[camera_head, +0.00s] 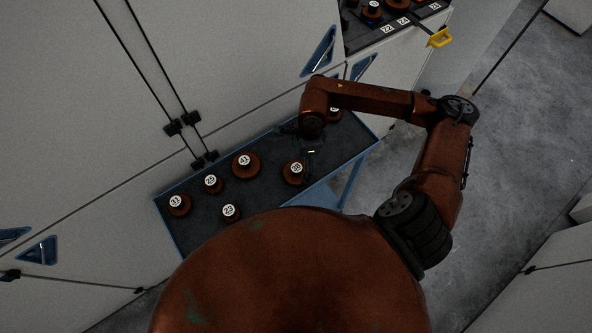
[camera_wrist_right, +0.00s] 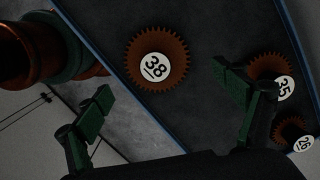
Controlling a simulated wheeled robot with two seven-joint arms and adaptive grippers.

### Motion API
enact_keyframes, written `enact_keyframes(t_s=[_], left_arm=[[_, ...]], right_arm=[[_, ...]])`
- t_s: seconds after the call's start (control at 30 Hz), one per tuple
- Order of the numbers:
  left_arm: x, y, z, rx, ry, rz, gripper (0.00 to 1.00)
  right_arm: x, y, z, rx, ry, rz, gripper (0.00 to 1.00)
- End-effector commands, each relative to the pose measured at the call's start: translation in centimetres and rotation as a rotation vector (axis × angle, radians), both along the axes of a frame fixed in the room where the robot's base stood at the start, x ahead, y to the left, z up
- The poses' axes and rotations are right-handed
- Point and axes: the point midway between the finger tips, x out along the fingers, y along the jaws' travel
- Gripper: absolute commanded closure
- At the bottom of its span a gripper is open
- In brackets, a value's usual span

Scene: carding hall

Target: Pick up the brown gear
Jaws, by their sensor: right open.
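Several brown gears with white number discs lie on a dark, blue-edged tray-like shelf (camera_head: 330,170). In the head view they include one marked 41 (camera_head: 245,165), one marked 31 (camera_head: 178,204), one marked 23 (camera_head: 230,213) and one at the right (camera_head: 294,173). Another is partly hidden by my right arm. My right gripper (camera_wrist_right: 170,95) is open and empty. In the wrist view, the gear marked 38 (camera_wrist_right: 170,45) shows just beyond the gap between its fingers. A gear marked 35 (camera_wrist_right: 270,70) is partly behind the right finger, and a smaller gear (camera_wrist_right: 287,128) is beside it. My left gripper is out of view.
A pale cabinet wall (camera_head: 75,130) runs behind the shelf, with black rods and brackets. A second dark shelf (camera_head: 365,38) with more numbered parts and a yellow handle (camera_head: 439,38) is at the top right. Bare concrete floor (camera_head: 525,130) lies to the right.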

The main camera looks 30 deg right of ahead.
Motion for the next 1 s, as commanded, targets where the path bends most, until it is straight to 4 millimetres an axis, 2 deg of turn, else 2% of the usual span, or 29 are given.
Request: enact_keyframes(t_s=[0.17,0.3,0.6,1.0], left_arm=[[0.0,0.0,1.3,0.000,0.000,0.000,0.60],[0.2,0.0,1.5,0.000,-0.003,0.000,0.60],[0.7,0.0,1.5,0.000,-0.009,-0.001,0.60],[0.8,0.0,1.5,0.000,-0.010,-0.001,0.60]], right_arm=[[-0.1,1.3,-2.2,0.006,0.004,0.002,0.11],[0.1,1.4,-4.0,0.004,0.003,0.001,0.11],[0.1,1.5,-4.5,0.003,0.001,0.004,0.11],[0.1,1.5,-4.5,0.004,0.000,0.003,0.39]])
